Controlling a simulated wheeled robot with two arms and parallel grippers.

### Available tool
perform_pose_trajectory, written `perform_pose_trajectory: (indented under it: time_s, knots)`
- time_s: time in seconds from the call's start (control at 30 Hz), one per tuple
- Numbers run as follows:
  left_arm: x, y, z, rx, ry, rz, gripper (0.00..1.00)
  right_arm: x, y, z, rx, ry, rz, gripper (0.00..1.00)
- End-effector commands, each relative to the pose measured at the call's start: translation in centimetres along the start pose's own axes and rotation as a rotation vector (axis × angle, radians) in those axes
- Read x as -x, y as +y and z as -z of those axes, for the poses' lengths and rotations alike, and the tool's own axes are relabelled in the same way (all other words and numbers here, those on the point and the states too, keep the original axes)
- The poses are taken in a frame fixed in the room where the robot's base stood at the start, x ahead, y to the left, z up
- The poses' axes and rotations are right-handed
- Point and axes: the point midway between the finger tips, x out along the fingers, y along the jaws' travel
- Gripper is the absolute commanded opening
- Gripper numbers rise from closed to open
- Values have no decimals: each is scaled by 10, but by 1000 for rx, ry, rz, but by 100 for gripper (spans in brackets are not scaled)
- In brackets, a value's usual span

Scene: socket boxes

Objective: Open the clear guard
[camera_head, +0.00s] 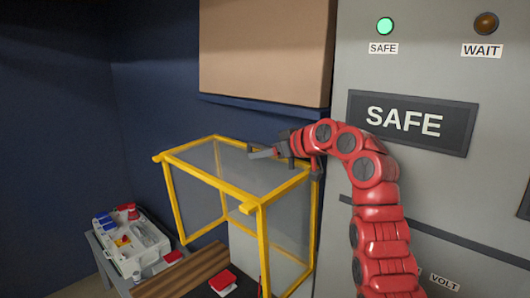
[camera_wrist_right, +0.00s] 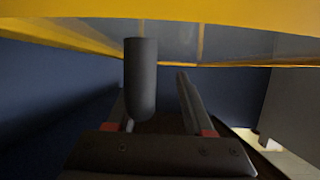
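The clear guard (camera_head: 212,172) is a see-through box with a yellow frame, standing at the middle of the head view. Its top panel looks level and its frame looks box-shaped. My right gripper (camera_head: 262,153) is over the guard's top, near its right rear side. In the right wrist view the yellow frame (camera_wrist_right: 60,38) and a clear panel (camera_wrist_right: 225,42) cross close in front of the fingers. The fingers are apart. A dark rounded bar (camera_wrist_right: 141,80) stands between them, nearer the left finger; I cannot tell whether it is touched. My left gripper is out of view.
A grey cabinet (camera_head: 440,195) with a lit green SAFE lamp (camera_head: 384,26), an unlit WAIT lamp (camera_head: 486,23) and a SAFE sign (camera_head: 410,122) stands at right. A tan box (camera_head: 265,50) hangs above the guard. A socket case (camera_head: 130,242) sits at lower left.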

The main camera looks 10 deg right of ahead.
Motion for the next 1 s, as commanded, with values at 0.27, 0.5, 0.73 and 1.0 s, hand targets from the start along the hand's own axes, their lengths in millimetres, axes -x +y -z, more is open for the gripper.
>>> perform_pose_trajectory:
  time_s: [0.27, 0.5, 0.73, 1.0]
  knots:
    - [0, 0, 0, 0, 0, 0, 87, 0, -1, 1, 2, 2, 3, 50]
    - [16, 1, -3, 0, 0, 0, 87, 27, 0, -2, 5, 4, -2, 50]
    - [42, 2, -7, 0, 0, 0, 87, 88, 1, -4, 4, 6, -5, 50]
    - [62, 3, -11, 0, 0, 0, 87, 150, 1, -3, 1, 2, -3, 50]
